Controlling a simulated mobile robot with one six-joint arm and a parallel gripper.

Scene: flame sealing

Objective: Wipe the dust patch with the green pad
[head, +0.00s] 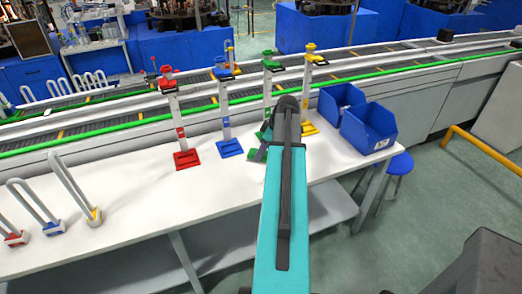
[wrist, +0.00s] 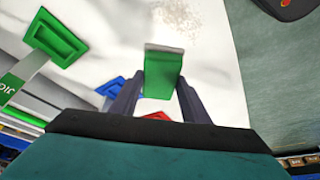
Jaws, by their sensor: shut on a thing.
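My gripper (wrist: 160,88) is shut on the green pad (wrist: 163,72), with one dark finger on each side of it. The pad is a green block with a pale grey edge at its far end. The dust patch (wrist: 177,16) is a faint brownish speckled area on the white table at the top of the wrist view, beyond the pad and apart from it in the picture. I cannot tell the pad's height above the table. In the head view, my arm covers most of the gripper and the dust patch does not show.
The white table (head: 130,212) carries a red stand (head: 187,159), a blue stand (head: 230,148) and a green stand, whose base (wrist: 57,37) is left of the pad in the wrist view. Blue bins (head: 369,127) stand at right. A conveyor (head: 120,118) runs behind.

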